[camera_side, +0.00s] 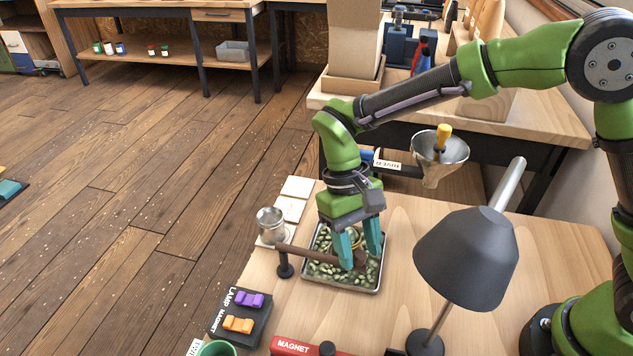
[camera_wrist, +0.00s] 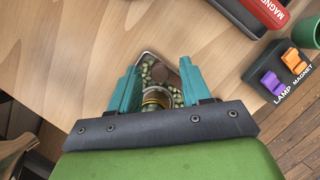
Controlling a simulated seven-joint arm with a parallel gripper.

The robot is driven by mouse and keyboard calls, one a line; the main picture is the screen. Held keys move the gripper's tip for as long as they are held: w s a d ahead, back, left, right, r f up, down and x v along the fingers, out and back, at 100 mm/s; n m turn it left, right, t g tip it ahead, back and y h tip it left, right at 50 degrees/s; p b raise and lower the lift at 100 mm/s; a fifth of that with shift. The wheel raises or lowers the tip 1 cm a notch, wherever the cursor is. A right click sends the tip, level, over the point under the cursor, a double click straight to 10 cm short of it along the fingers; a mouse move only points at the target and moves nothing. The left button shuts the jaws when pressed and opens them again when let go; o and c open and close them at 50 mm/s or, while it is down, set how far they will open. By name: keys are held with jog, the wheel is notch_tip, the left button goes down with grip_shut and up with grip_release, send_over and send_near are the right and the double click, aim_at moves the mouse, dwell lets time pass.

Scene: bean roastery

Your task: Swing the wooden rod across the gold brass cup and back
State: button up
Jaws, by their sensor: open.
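The wooden rod (camera_side: 308,254) is a brown bar. It runs from a small dark post beside the tray to a thicker end over the tray of green beans. The gold brass cup (camera_side: 355,238) is mostly hidden behind my fingers in the side view. In the wrist view its gold rim (camera_wrist: 156,97) lies between my teal fingers, and a round brown piece, likely the rod's end (camera_wrist: 159,72), shows just beyond it. My gripper (camera_side: 361,262) points down over the tray with its fingers apart, near the rod's end. Whether a finger touches the rod or cup is unclear.
The metal tray (camera_side: 340,287) holds green beans. A silver cup (camera_side: 270,225) stands left of it, near pale square tiles (camera_side: 290,208). A switch box (camera_side: 240,316) and red magnet block (camera_side: 292,346) lie in front. A dark lamp (camera_side: 465,258) stands close on the right.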

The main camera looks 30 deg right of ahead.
grip_shut()
dwell(0.3)
dwell(0.3)
jog(key=w+d+n+t+h, duration=0.2)
jog(key=w+d+n+h, duration=0.1)
jog(key=w+n, duration=1)
jog(key=shift+w+d+t+h, duration=0.15)
jog(key=shift+w+t+h, duration=0.25)
jog(key=shift+w+h, duration=0.15)
dwell(0.3)
